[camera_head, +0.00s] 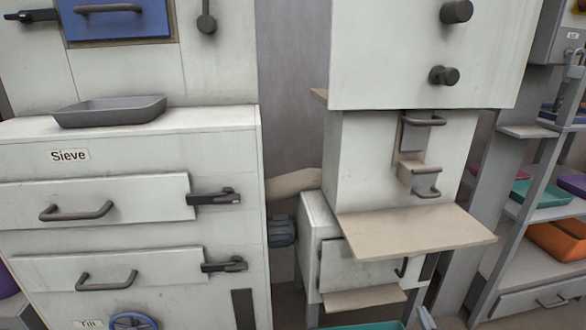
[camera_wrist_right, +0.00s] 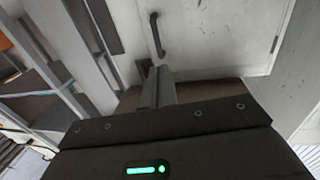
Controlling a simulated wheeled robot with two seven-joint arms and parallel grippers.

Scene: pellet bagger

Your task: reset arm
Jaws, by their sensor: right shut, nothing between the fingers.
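My right gripper (camera_wrist_right: 158,86) shows in the right wrist view with its grey fingers together and nothing between them. It points toward a white panel (camera_wrist_right: 215,35) with a dark handle (camera_wrist_right: 156,34); I cannot tell the exact gap. In the head view only a small pale grey tip (camera_head: 426,318) shows at the bottom edge, right of a teal tray (camera_head: 368,326), and it seems to be this gripper. My left gripper is not in view.
The white bagger (camera_head: 375,160) has a tan shelf (camera_head: 415,232) jutting out. Left is the Sieve cabinet (camera_head: 130,150) with drawers, latches and a grey tray (camera_head: 110,111) on top. A rack (camera_head: 535,200) with coloured bins stands right.

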